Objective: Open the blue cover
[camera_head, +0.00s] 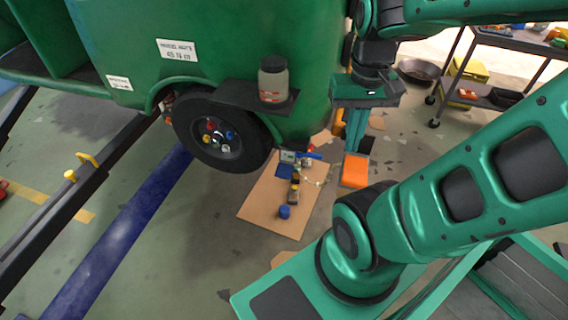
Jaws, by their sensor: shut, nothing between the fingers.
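Several blue things show, and I cannot tell for sure which is the blue cover. A small blue cap (229,135) sits among red, yellow and white caps on the hub of the black wheel (196,145). A short blue cylinder (284,212) stands near the front of a brown cardboard sheet (258,213) on the floor. A darker blue piece (284,171) lies at the sheet's back. My gripper (357,150) points down to the right of the sheet, apart from the wheel and these blue things. It is shut and empty.
The green rickshaw body (225,55) fills the upper left, with a jar (273,79) on a dark ledge above the wheel. An orange block (355,170) shows just below my gripper. A wheeled rack (510,42) stands at upper right. Floor left of the sheet is mostly clear.

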